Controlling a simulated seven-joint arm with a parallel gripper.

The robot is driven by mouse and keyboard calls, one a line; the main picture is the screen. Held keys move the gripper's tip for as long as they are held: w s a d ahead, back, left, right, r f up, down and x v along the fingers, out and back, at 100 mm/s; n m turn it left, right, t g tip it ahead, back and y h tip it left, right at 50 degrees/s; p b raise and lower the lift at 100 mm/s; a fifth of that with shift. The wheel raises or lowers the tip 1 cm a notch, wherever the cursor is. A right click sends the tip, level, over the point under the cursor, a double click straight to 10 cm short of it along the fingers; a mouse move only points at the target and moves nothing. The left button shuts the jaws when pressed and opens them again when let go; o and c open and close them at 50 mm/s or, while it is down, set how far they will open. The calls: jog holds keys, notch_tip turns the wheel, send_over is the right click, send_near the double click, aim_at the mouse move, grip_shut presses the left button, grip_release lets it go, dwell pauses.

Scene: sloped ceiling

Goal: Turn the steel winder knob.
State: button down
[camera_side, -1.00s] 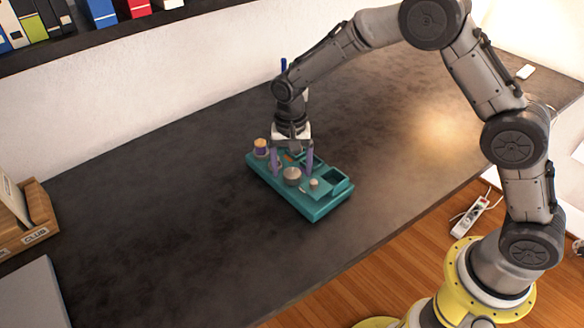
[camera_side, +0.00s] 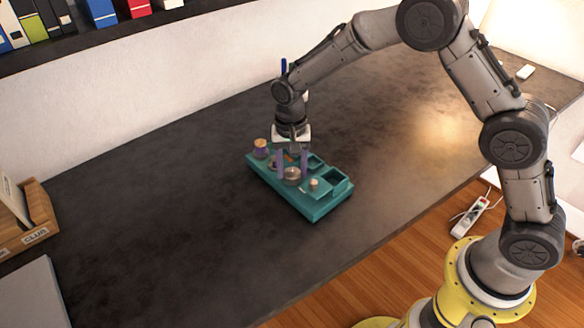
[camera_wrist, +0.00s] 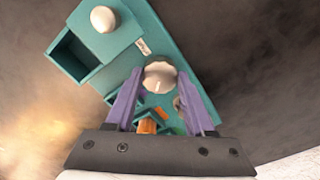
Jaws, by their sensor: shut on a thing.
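The steel winder knob (camera_side: 292,174) is a round silver knob on top of a teal tray (camera_side: 312,209) on the dark table. In the wrist view the knob (camera_wrist: 160,76) shows a short pale mark on its face. My gripper (camera_side: 292,176) points down over the tray, with its purple fingers on either side of the knob. In the wrist view my gripper (camera_wrist: 160,73) is shut on the knob, one fingertip at each side. The fingers hide part of the tray behind the knob.
A spool with a tan top (camera_side: 260,146) stands at the tray's far left corner. A smaller pale knob (camera_side: 314,183) sits on a teal lid beside an open compartment. A wooden box (camera_side: 33,222) stands at the table's left. The table around the tray is clear.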

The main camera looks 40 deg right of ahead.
jog(key=n, duration=0.8)
jog(key=shift+n, duration=0.3)
jog(key=n, duration=0.4)
jog(key=shift+r, duration=0.1)
jog(key=shift+n, duration=2.5)
jog(key=shift+c, duration=1.3)
grip_release()
